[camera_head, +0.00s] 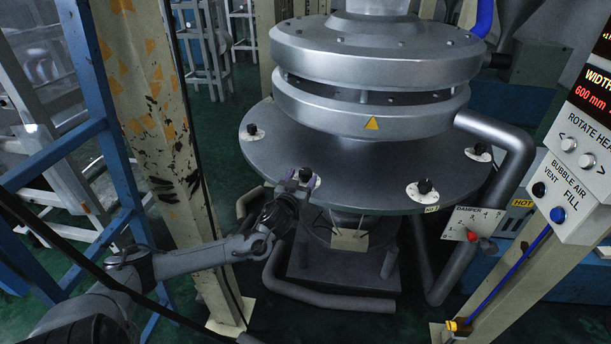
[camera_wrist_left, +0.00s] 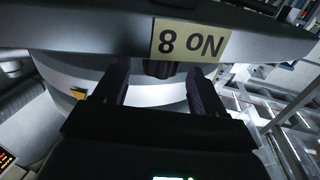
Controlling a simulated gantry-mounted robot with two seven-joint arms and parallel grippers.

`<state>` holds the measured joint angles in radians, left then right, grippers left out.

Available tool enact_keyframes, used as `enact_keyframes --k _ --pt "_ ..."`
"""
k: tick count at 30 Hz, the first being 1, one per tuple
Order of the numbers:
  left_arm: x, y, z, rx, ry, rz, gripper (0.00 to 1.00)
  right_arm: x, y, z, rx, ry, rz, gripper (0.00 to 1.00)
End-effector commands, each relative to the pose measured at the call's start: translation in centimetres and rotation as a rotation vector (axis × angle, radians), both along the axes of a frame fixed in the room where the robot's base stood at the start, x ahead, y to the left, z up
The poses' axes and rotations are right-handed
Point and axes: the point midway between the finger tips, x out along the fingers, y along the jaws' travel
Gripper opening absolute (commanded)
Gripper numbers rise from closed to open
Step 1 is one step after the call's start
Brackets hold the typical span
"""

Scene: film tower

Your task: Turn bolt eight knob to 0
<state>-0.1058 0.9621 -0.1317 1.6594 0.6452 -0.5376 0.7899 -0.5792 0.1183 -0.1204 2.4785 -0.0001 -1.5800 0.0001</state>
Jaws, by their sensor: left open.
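The round grey die plate (camera_head: 350,180) carries black bolt knobs on white dials along its rim. In the left wrist view an upside-down "No 8" label (camera_wrist_left: 190,40) is on the plate's edge. Behind that edge, a dark knob (camera_wrist_left: 160,70) shows between the fingers, partly hidden by the edge. My left gripper (camera_head: 301,177) is at the front-left rim in the head view, covering most of this knob there. Its fingers are open, one on each side of the knob; contact cannot be told. The knob's dial reading is hidden. My right gripper is not in view.
Other knobs sit at the left rim (camera_head: 252,131), front right (camera_head: 425,187) and right (camera_head: 478,151). A yellow beam (camera_head: 165,150) stands left, close to my left arm. A damper panel (camera_head: 472,223) and a control box (camera_head: 575,195) are on the right.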

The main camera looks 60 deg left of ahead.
Motion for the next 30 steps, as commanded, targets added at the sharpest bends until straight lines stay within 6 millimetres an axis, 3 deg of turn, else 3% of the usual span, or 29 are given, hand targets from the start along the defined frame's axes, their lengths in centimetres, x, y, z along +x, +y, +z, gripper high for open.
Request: enact_keyframes --k 9,22,30 --pt "2.5 1.9 0.0 0.001 0.000 -0.001 0.70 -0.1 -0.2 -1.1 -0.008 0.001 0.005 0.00" --pt "2.9 2.2 0.0 0.000 0.000 -0.001 0.70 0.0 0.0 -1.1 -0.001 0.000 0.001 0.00" --pt "2.9 2.2 0.0 0.000 0.000 -0.001 0.29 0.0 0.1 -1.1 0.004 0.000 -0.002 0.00"
